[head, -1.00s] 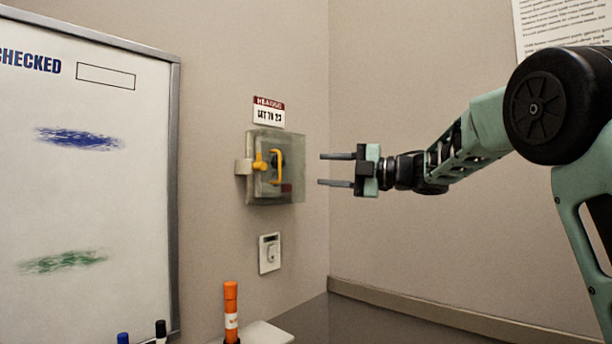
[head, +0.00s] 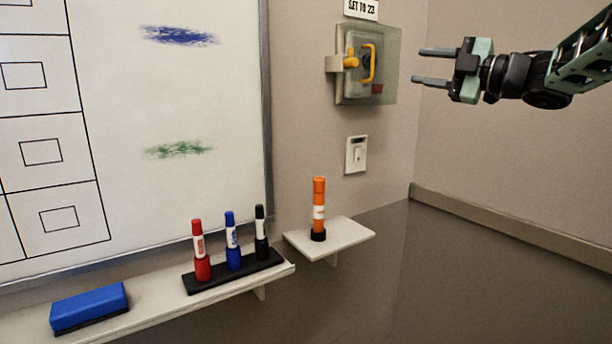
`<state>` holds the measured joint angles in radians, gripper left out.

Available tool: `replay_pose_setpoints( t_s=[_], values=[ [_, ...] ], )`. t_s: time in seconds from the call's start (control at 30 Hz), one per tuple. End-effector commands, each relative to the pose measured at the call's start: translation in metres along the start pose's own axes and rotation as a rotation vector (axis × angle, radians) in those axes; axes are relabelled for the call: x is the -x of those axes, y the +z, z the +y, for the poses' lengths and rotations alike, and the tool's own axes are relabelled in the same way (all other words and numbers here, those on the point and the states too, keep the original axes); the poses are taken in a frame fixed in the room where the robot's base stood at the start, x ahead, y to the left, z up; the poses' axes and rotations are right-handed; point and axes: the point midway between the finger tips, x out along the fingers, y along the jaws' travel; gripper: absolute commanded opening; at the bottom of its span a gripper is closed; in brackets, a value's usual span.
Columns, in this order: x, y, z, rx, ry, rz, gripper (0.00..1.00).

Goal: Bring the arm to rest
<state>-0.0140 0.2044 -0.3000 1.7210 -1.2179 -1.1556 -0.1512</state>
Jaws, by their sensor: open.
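My gripper (head: 434,67) is at the upper right of the head view, with its two dark fingers apart and nothing between them. It points left toward a clear-covered wall box (head: 388,88) with a yellow handle (head: 369,63), and in the picture a gap shows between the fingertips and the box. My arm reaches in from the upper right edge, and its upper part is out of view.
A whiteboard (head: 180,90) hangs at left. Its ledge (head: 150,310) holds a blue eraser (head: 88,306) and a rack (head: 215,281) of markers. An orange marker (head: 319,210) stands on a small shelf (head: 350,236). A light switch (head: 356,155) is below the box. Room right of the shelf looks free.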

Motion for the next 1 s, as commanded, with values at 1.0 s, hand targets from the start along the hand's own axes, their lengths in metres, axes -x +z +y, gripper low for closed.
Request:
replay_pose_setpoints(
  t_s=[1.0],
  values=[
    [0.203,-0.277,-0.396,-1.082,-0.952,-1.4,0.41]
  ],
)
